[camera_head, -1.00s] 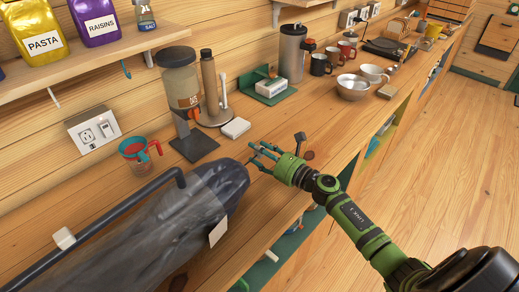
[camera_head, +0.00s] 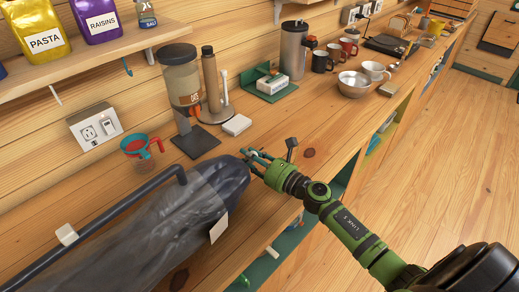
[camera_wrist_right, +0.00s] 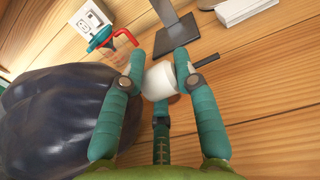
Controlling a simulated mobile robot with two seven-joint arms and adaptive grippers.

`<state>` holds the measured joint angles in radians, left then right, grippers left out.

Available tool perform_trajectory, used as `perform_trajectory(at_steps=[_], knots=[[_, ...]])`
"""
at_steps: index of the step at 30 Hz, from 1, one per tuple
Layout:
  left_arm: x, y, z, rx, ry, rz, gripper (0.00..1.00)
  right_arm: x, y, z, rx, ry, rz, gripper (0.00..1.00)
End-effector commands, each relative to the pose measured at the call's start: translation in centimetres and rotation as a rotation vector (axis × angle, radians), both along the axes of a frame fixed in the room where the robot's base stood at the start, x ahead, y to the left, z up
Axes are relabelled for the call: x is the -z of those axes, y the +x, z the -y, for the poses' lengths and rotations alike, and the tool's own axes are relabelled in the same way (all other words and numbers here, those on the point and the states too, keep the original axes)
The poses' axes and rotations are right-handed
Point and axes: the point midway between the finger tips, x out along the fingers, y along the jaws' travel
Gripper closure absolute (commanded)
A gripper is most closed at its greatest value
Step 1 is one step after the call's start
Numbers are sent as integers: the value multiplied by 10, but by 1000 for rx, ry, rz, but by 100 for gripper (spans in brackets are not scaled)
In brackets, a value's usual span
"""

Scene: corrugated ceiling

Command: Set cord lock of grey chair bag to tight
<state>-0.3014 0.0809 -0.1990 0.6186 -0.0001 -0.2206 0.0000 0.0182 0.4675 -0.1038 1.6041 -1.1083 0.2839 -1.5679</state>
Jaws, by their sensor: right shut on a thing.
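The grey chair bag (camera_head: 165,225) is a long, dark, partly see-through sack in the lower left of the head view, with its dark gathered end (camera_head: 228,177) toward the right. That end also shows in the right wrist view (camera_wrist_right: 45,120). My right gripper (camera_head: 250,156) is just off this end. In the wrist view its teal fingers (camera_wrist_right: 160,75) are shut on a small white cylindrical piece (camera_wrist_right: 160,82), which looks like the cord lock. A short dark bar (camera_wrist_right: 206,60) shows beside it. The cord itself is not clearly visible. My left gripper is not in view.
Mugs and a metal bowl (camera_head: 355,84) are farther right. The counter's front edge lies below my right arm.

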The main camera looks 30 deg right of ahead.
Motion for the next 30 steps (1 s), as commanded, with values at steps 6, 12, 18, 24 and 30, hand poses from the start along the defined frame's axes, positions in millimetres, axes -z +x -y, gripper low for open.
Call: perform_trajectory(at_steps=[6,12,18,24,30], knots=[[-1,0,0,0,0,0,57,0,-5,-12,-4,2,0,100],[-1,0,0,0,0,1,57,0,-5,-13,-6,3,0,58],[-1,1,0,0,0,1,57,0,-5,-12,-5,3,-1,47],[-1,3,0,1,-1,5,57,1,-8,-11,-4,2,-2,47],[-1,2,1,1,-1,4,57,2,-32,0,-2,1,-4,47]])
